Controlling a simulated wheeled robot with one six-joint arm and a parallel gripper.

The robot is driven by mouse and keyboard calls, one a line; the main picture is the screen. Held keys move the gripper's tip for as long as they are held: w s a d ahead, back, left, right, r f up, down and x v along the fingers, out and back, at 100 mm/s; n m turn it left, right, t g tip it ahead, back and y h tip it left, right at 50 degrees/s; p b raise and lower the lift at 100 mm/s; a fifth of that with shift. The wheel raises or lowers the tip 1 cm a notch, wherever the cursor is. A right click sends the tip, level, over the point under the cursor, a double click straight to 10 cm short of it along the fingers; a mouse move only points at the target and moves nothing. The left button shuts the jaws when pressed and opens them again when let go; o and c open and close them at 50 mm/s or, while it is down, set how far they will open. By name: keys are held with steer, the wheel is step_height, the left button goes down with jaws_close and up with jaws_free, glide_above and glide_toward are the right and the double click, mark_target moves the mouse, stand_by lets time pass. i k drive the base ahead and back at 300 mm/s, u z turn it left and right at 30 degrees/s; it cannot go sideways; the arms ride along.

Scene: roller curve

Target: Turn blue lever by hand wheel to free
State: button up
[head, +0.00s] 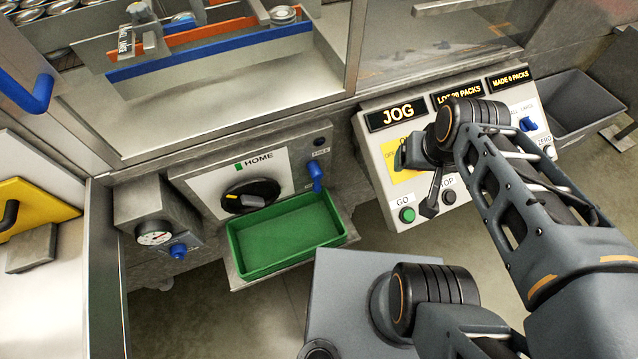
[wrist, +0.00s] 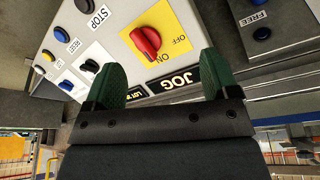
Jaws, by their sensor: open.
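The black hand wheel (head: 250,194) with a yellow mark sits on a white plate under the word HOME. The blue lever (head: 316,177) is to its right and hangs downward, below a small label that reads FREE in the wrist view. Only a dark blue bit of the lever (wrist: 245,4) shows at that view's top edge. My gripper (head: 418,180) is over the control panel to the right, apart from wheel and lever. In the wrist view my gripper (wrist: 165,80) is open and empty, its green fingers either side of a red ON/OFF knob (wrist: 146,41).
The control panel (head: 375,150) has JOG and pack displays, a green GO button (head: 407,215) and a STOP button. A green tray (head: 335,240) lies below the wheel. A gauge (head: 153,233) with a blue knob is at left. A grey bin (head: 590,130) stands far right.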

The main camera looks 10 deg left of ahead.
mark_target(313, 166)
steer(key=z, duration=0.95)
steer(key=k, duration=0.8)
steer(key=u, duration=1.65)
